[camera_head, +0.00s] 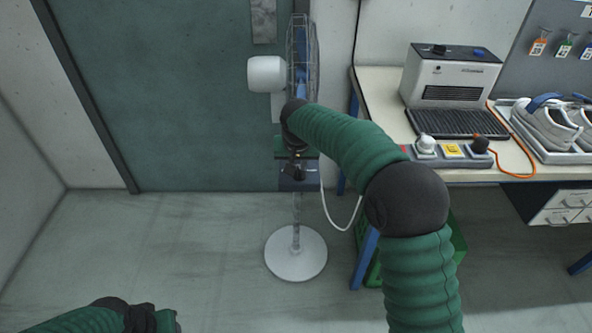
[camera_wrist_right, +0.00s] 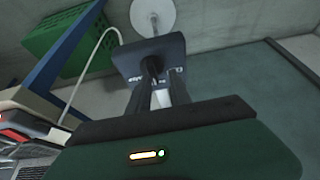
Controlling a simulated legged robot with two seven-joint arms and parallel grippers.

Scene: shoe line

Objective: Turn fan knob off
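The standing fan (camera_head: 302,60) is at the upper middle of the head view, with a white motor housing, a wire cage and a round white base (camera_head: 296,255). Its dark control panel (camera_wrist_right: 176,48) shows in the right wrist view. My right gripper (camera_wrist_right: 160,78) has its fingertips at the panel, with a narrow gap between the fingers. A small dark shape between the tips may be the knob, but I cannot make out the knob or its setting. In the head view my right gripper (camera_head: 294,172) is partly hidden by its wrist. Part of my left arm shows at the lower left; its fingers are unclear.
A workbench (camera_head: 385,95) on the right holds a grey heater-like machine (camera_head: 450,80), a switch panel (camera_head: 453,151) and a tray of white shoes (camera_head: 548,125). A green crate (camera_head: 458,240) is under it. A white cord hangs beside the fan. The floor on the left is clear.

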